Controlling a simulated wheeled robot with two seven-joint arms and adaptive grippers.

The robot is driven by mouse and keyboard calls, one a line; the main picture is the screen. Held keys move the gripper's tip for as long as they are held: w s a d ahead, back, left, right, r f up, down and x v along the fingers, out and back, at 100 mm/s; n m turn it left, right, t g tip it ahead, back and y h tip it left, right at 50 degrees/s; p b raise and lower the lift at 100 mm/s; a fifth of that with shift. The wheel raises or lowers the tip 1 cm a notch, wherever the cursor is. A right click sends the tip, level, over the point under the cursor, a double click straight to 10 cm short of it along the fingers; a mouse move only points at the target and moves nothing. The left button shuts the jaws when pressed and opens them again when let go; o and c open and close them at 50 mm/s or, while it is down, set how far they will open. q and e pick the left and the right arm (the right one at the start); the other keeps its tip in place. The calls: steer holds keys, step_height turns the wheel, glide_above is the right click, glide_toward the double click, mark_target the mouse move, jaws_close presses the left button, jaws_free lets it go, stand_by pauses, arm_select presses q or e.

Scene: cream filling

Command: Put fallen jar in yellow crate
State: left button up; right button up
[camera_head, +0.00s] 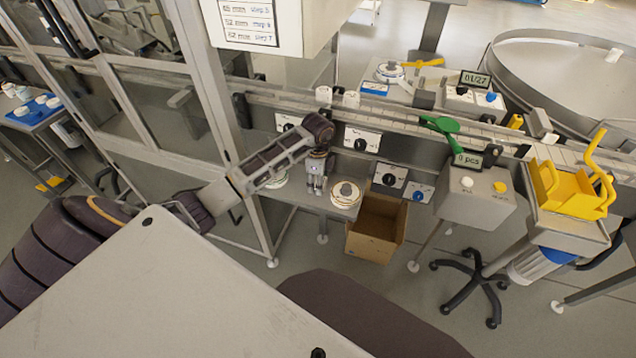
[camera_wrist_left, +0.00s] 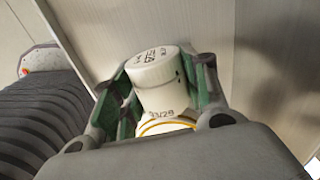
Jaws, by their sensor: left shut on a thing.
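A white jar (camera_wrist_left: 155,82) with dark print on its end is between the green-padded fingers of my left gripper (camera_wrist_left: 160,95) in the left wrist view. The gripper is shut on it. In the head view my left gripper (camera_head: 316,182) points down at the side of the conveyor line, above a low grey ledge. The jar is too small to make out there. The yellow crate (camera_head: 572,192) sits on a stand at the far right, well apart from my left gripper. My right gripper is not in view.
Two white jars (camera_head: 351,98) stand on the conveyor (camera_head: 400,108). A round white dial-like unit (camera_head: 345,194) is just right of my left gripper. An open cardboard box (camera_head: 376,228), a grey control box (camera_head: 474,197) and a green scoop (camera_head: 440,124) lie between gripper and crate.

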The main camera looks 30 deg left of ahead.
arm_select(q)
steer(key=shift+r, duration=0.15)
steer(key=shift+r, duration=0.6)
step_height(320, 180, up, 8)
steer(key=shift+r+p, duration=0.2)
steer(key=shift+p, duration=0.2)
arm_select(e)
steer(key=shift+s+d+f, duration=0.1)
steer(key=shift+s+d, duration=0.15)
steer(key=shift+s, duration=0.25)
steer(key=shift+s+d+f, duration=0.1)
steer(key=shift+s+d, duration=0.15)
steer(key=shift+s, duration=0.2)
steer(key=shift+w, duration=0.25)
